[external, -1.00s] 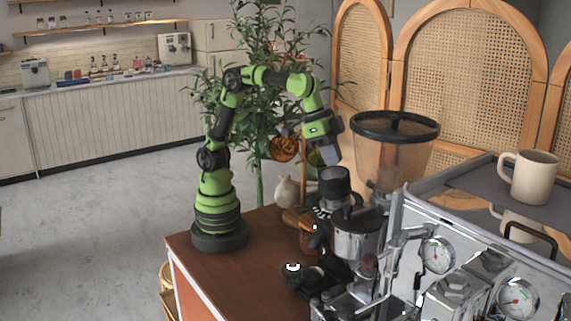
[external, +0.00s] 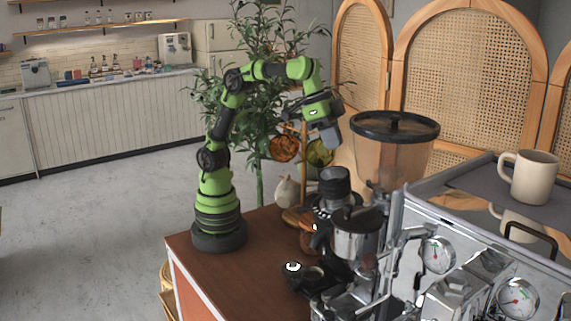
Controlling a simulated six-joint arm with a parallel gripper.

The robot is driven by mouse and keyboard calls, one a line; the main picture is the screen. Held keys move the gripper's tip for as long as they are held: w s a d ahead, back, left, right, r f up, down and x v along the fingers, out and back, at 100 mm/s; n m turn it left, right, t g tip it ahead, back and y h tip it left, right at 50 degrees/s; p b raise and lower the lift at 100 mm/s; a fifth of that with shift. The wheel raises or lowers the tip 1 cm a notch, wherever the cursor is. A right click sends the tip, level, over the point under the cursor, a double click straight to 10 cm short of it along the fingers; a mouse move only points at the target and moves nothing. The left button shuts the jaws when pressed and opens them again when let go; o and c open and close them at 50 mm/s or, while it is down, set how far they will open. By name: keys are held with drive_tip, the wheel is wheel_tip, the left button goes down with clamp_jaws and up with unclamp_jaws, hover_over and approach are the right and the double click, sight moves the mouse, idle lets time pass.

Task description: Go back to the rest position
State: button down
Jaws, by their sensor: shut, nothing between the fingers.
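My gripper (external: 331,134) is at the end of my green arm, raised above the back part of the wooden cart top. It points down and a little to the right, up and left of the grinder's clear hopper. It is shut and holds nothing. It is apart from the dark cup-shaped piece (external: 335,182) on the grinder, with a clear gap below it.
The grinder hopper (external: 392,160) and the espresso machine (external: 470,265) stand on the right, with a mug (external: 535,177) on top. A tamper (external: 293,276) lies near the front. The cart top (external: 235,275) is bare at the front left.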

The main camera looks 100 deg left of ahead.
drive_tip(key=s+a+t+y, duration=0.1)
drive_tip(key=s+a+t, duration=0.1)
drive_tip(key=s+a, duration=0.85)
drive_tip(key=s+a+f+m+y, duration=0.1)
drive_tip(key=s+a+f+y, duration=0.1)
drive_tip(key=s+a+f, duration=0.4)
drive_tip(key=s+a, duration=0.1)
drive_tip(key=s, duration=0.2)
drive_tip(key=shift+s+a+f+t, duration=0.15)
drive_tip(key=shift+s+f+t, duration=0.05)
drive_tip(key=shift+s+t, duration=0.2)
idle(0.5)
